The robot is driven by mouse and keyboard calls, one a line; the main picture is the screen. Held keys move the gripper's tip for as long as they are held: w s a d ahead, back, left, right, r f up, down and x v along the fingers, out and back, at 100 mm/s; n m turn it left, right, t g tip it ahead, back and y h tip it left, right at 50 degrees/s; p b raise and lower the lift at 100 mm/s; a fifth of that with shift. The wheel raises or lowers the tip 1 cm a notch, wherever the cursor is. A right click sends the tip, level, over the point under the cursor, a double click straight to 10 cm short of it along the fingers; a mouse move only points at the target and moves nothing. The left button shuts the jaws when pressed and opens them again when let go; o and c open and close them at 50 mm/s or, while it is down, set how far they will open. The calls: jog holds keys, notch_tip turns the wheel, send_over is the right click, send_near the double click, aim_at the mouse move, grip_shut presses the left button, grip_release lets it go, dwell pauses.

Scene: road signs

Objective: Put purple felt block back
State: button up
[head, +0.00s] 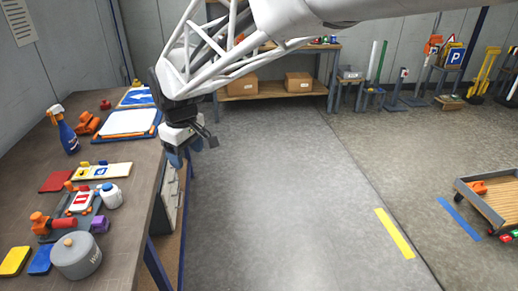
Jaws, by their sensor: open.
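A small purple block (99,224) sits on the brown workbench (135,190), right behind a grey lidded tin (75,255) and beside a red and orange tool (52,223). My gripper (194,148) hangs beyond the bench's right edge, over the floor side, well away from the purple block. It is open, and I see nothing between its fingers, though they are small and partly dark.
A white bottle (111,195), a blue spray bottle (67,135), a white board in a blue tray (128,123) and yellow and blue pads crowd the bench. The grey floor right of it is open. A wooden cart (490,205) stands far right.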

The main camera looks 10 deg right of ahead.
jog(key=s+d+r+m, duration=0.1)
jog(key=s+d+m, duration=0.2)
jog(key=s+d, duration=0.45)
jog(key=s+d+r+m, duration=0.1)
jog(key=s+d+m, duration=0.25)
jog(key=d, duration=0.65)
jog(key=s+d+f+m+t, duration=0.1)
jog(key=s+d+m, duration=0.3)
jog(key=s+d, duration=0.4)
jog(key=shift+s+d+f+h, duration=0.35)
jog(key=shift+s+f, duration=0.55)
jog(key=shift+s, duration=1.55)
